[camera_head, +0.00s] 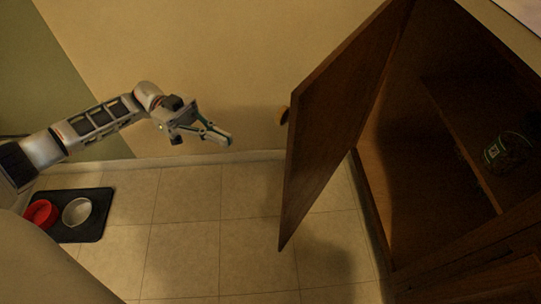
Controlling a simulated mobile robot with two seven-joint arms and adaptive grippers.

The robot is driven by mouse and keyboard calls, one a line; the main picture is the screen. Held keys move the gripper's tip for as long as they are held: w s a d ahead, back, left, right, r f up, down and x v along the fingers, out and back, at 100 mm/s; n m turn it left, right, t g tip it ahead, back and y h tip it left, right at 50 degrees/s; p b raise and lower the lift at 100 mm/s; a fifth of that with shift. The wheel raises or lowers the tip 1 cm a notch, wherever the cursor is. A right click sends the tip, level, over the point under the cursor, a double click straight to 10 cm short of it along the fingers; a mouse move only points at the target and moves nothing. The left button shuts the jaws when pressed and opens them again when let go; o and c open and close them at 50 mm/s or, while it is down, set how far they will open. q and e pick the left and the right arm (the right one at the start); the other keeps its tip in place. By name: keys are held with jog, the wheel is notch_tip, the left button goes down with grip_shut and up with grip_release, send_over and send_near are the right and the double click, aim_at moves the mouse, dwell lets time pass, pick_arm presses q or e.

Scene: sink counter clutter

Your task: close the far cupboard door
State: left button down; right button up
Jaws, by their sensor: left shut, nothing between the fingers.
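The far cupboard door (326,128) is dark brown wood and stands wide open, swung out from the cupboard (395,190) on the right. My left gripper (228,141) is shut and empty, in front of the yellow wall, to the left of the knob. A clear gap shows between its fingertips and the door in the picture. My right gripper is not in view.
Inside the cupboard is a shelf with a dark green round item (507,152). A black mat (94,228) with a red bowl (41,213) and a white bowl (77,212) lies on the tiled floor at left. The floor between mat and door is clear.

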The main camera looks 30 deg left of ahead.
pick_arm(q)
jog(key=s+d+r+m+g, duration=0.1)
jog(key=d, duration=1.2)
jog(key=shift+s+d+r+y, duration=0.15)
jog(key=shift+s+d+y, duration=0.05)
jog(key=shift+s+y, duration=0.2)
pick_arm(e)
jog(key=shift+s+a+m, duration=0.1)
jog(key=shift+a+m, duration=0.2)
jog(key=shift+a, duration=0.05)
